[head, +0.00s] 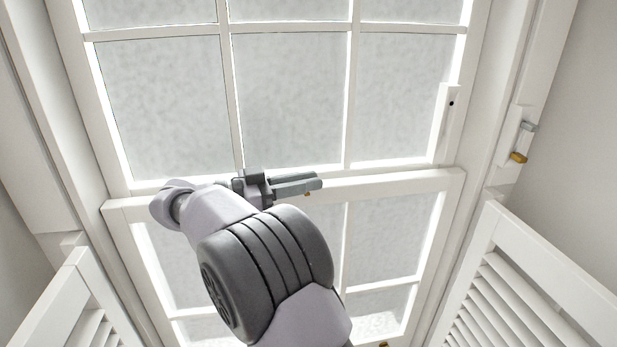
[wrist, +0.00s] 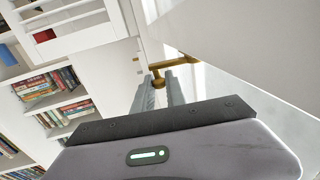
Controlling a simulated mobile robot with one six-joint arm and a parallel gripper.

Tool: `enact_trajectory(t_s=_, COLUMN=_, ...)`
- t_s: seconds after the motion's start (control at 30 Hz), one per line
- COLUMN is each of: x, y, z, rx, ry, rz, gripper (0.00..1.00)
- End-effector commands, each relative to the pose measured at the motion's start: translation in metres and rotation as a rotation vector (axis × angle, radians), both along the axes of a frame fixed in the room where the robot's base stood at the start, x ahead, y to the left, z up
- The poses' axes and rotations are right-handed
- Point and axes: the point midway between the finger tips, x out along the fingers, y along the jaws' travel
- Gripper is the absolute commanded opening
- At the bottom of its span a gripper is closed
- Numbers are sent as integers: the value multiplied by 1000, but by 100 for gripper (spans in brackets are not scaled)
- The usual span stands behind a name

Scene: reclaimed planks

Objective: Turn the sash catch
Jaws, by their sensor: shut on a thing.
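The brass sash catch (wrist: 178,62) is at the meeting rail of the white window. In the wrist view its arm reaches across from the white rail to a small rounded end between my fingertips. My gripper (wrist: 160,84) is shut on that end, one finger on each side. In the head view my gripper (head: 314,184) lies along the meeting rail (head: 390,184) near the middle of the window. Only a speck of brass (head: 307,193) shows below the fingers there; the rest of the catch is hidden.
Louvred white shutters stand at the lower left (head: 85,300) and lower right (head: 540,275). A small brass fitting (head: 518,157) is on the right frame. The wrist view shows bookshelves (wrist: 55,85) at left. Frosted panes (head: 290,95) lie above the rail.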

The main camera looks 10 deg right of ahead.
Motion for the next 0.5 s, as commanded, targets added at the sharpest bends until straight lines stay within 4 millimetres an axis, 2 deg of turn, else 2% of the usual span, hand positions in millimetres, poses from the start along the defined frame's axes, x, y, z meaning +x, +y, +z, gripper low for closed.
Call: enact_trajectory(t_s=0.5, x=0, y=2, z=0, rx=0, ry=-1, rz=-52, gripper=0)
